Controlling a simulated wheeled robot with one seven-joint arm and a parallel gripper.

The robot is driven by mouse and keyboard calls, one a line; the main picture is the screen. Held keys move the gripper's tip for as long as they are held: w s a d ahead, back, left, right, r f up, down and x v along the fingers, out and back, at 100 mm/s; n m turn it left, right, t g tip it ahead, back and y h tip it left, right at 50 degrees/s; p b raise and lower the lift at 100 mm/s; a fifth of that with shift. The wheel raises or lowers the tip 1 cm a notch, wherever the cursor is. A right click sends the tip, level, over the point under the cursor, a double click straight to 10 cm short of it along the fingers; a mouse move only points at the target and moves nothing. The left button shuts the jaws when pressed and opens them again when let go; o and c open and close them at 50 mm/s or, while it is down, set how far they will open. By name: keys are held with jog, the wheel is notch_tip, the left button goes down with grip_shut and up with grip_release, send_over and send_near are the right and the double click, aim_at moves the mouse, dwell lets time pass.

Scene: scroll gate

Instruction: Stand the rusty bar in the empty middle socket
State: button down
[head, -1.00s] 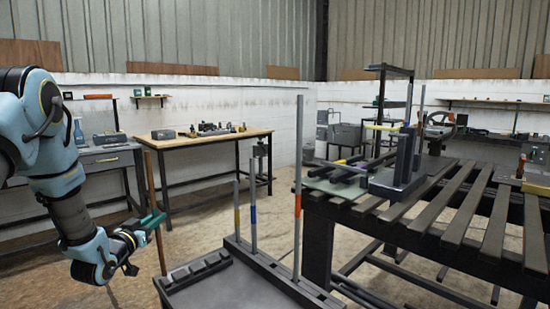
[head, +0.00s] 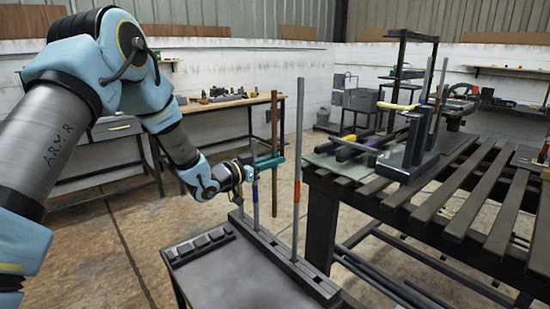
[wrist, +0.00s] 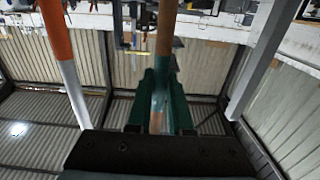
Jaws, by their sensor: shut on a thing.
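The rusty bar (head: 274,115) is upright in my gripper (head: 268,162), which is shut around it at about mid-length. In the wrist view the bar (wrist: 166,30) runs between the green fingers (wrist: 160,105). In the head view its lower end shows just above the dark socket rail (head: 315,282), apart from it. The socket opening itself is too small to make out.
A dark tray table (head: 215,275) carries the rail and a row of small blocks (head: 200,243). A slatted bench (head: 430,200) with a dark upright stand (head: 415,150) is close on the right. A wooden-topped workbench (head: 215,105) stands behind.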

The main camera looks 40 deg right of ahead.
notch_tip(320, 180, down, 8)
jog(key=b, duration=0.4)
jog(key=shift+f, duration=0.15)
dwell(0.7)
jog(key=shift+a, duration=0.1)
dwell(0.7)
